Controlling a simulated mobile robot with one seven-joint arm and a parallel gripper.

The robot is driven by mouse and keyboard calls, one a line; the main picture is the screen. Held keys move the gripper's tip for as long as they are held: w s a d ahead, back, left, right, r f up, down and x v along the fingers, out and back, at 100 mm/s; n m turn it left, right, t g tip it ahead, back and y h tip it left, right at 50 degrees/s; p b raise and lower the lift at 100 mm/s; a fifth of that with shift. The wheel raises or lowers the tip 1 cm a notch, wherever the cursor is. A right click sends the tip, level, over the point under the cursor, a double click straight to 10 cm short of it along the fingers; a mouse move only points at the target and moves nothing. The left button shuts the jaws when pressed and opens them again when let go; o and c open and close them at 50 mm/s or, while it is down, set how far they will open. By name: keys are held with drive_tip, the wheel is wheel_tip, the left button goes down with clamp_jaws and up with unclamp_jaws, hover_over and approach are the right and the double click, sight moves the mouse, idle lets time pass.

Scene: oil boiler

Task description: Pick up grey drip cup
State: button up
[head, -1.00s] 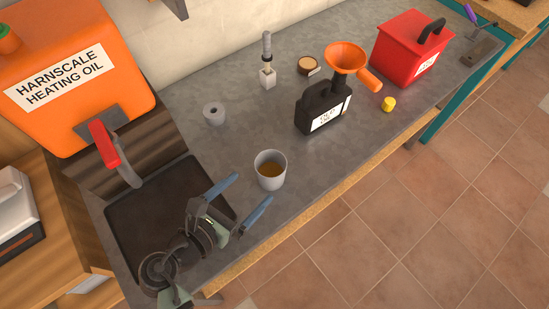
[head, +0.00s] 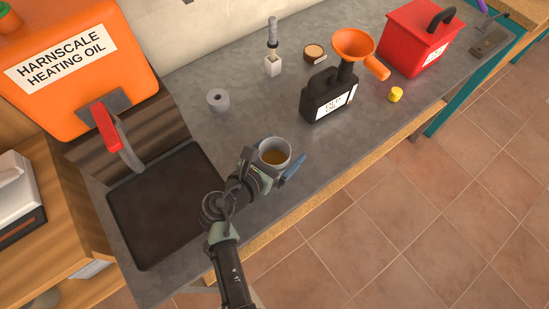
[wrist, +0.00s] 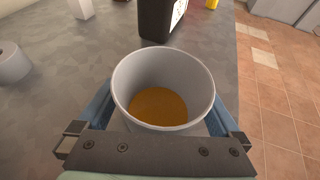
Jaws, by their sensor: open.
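The grey drip cup (head: 274,153) stands upright on the grey worktop with brown liquid in it. In the wrist view the cup (wrist: 163,85) fills the middle, its rim wide and round. My gripper (head: 277,167) is open, with its blue fingers around the cup. In the wrist view one blue finger of my gripper (wrist: 163,118) shows on each side of the cup. The fingertips are partly hidden behind the cup, and I cannot tell whether the fingers touch its wall.
A black jug (head: 329,97) with an orange funnel (head: 354,45) stands behind the cup to the right. A dark tray (head: 165,205) lies to the left under the orange oil tank (head: 80,70). A grey roll (head: 218,100) stands behind. The worktop's front edge is close on the right.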

sight(281, 153)
drive_tip(key=shift+c, duration=0.2)
drive_tip(key=c, duration=1.3)
drive_tip(key=shift+r, duration=0.1)
wheel_tip(281, 153, up, 10)
drive_tip(key=shift+f+p, duration=0.1)
drive_tip(key=shift+p, duration=1.1)
